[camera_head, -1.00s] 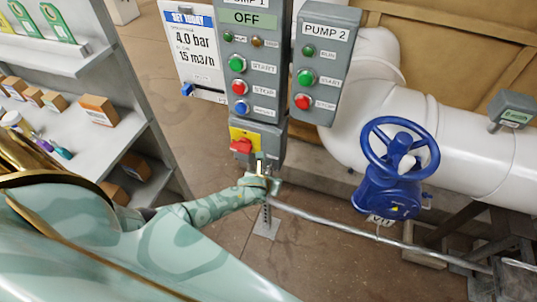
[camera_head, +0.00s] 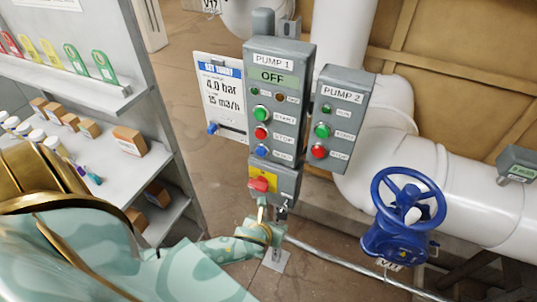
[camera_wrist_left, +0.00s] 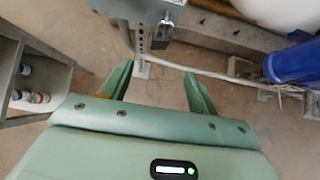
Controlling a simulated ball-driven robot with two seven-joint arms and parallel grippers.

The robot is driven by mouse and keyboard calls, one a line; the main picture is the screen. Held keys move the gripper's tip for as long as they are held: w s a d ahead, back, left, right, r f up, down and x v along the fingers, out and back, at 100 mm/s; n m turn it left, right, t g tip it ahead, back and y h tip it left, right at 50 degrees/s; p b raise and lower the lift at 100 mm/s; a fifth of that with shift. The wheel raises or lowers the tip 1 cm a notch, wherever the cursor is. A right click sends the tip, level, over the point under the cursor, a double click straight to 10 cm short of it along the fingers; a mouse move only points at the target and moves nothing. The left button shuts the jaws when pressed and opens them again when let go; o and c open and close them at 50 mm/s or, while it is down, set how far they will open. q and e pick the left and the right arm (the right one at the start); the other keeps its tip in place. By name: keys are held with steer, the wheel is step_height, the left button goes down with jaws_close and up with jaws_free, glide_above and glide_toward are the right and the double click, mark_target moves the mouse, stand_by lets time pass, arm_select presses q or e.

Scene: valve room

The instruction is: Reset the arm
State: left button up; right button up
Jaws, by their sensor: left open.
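I cannot tell from the head view whether the fingers touch the switch box (camera_head: 286,180). My right gripper is not in view.
The PUMP 1 panel (camera_head: 292,52) reads OFF, beside the PUMP 2 panel (camera_head: 344,84). A blue handwheel valve (camera_head: 398,240) sits right, by a white pipe (camera_head: 470,185). A shelf (camera_head: 110,180) with boxes and bottles stands left. A metal conduit (camera_head: 345,266) runs low across.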

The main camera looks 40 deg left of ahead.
arm_select(q)
steer(key=v, duration=0.3)
steer(key=s+a+f+n+g+b, duration=0.1)
steer(key=s+f+n, duration=0.3)
steer(key=f+n, duration=0.3)
steer(key=s+a+f+n+g+h+b, duration=0.1)
steer(key=s+f+n+b, duration=0.1)
steer(key=s+f+n, duration=0.45)
steer(key=s+a+f+n+g+b, duration=0.1)
steer(key=s+a+f+n+g, duration=0.15)
steer(key=f+n, duration=0.65)
steer(key=s+d+f+n+g+b, duration=0.1)
steer(key=s+d+f+n+b, duration=0.1)
steer(key=s+f, duration=0.4)
steer(key=s+d+f+n+g+h+b, duration=0.1)
steer(key=s+f, duration=0.6)
steer(key=s, duration=0.7)
steer(key=d+n+g+b, duration=0.1)
steer(key=d+n+b, duration=0.1)
steer(key=n+b, duration=0.1)
steer(key=shift+s+n, duration=0.25)
steer(key=shift+n, duration=0.4)
